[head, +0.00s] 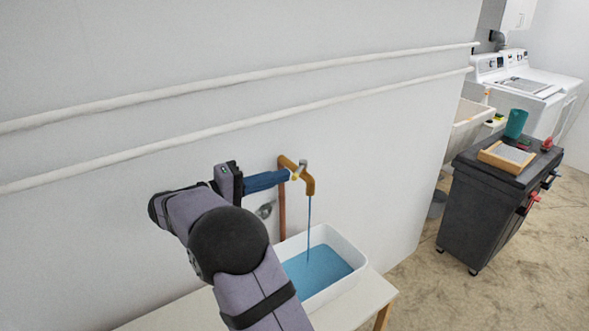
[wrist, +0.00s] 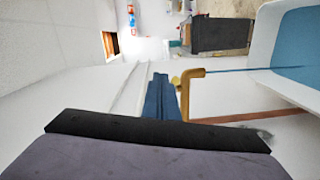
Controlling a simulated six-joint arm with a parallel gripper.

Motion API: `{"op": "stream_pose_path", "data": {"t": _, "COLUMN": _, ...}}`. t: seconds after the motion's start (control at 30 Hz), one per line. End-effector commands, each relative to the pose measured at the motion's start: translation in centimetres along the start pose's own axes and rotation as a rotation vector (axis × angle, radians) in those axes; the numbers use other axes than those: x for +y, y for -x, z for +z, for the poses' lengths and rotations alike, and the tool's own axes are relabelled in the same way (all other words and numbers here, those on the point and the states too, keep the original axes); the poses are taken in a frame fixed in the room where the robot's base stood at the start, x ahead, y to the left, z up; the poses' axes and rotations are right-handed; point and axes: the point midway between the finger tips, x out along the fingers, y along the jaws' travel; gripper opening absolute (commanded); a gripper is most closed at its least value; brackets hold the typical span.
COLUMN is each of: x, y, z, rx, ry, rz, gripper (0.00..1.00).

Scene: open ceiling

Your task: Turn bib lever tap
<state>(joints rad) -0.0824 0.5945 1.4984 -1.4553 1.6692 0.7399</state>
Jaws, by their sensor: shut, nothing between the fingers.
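The brass bib tap (head: 309,186) is on the wall at the end of a copper pipe (head: 282,212). A small grey and yellow handle (head: 301,169) shows at its top. A thin blue stream of water (head: 309,225) falls from its spout into a white basin (head: 347,243) holding blue water. My gripper (head: 288,176) has blue fingers, shut and empty, beside the tap on its left. In the wrist view the fingertips (wrist: 161,76) are close to the tap (wrist: 190,80); I cannot tell whether they touch it. My fingers hide part of the tap's wall side.
The basin stands on a pale wooden table (head: 375,300). Two white pipes (head: 250,76) run along the wall above the tap. A dark tool cabinet (head: 485,210), a sink (head: 468,122) and a white washer (head: 525,85) stand farther right.

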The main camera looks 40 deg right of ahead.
Motion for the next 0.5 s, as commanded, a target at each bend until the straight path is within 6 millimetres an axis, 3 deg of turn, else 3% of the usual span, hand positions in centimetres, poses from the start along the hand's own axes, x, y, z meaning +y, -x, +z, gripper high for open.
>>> {"op": "stream_pose_path", "data": {"t": 0.03, "x": 1.8, "y": -3.1, "z": 1.2, "rx": -0.067, "ry": -0.022, "rz": 0.012, "gripper": 0.0}}
{"op": "stream_pose_path", "data": {"t": 0.1, "x": 4.1, "y": -7.2, "z": 3.3, "rx": -0.158, "ry": -0.054, "rz": 0.031, "gripper": 0.0}}
{"op": "stream_pose_path", "data": {"t": 0.17, "x": 6.4, "y": -10.7, "z": 5.5, "rx": -0.24, "ry": -0.087, "rz": 0.05, "gripper": 0.0}}
{"op": "stream_pose_path", "data": {"t": 0.3, "x": 12.2, "y": -17.6, "z": 12.0, "rx": -0.433, "ry": -0.18, "rz": 0.098, "gripper": 0.0}}
{"op": "stream_pose_path", "data": {"t": 0.4, "x": 15.3, "y": -21.0, "z": 18.1, "rx": -0.601, "ry": -0.268, "rz": 0.092, "gripper": 0.0}}
{"op": "stream_pose_path", "data": {"t": 0.5, "x": 17.1, "y": -22.9, "z": 24.5, "rx": -0.787, "ry": -0.391, "rz": 0.033, "gripper": 0.0}}
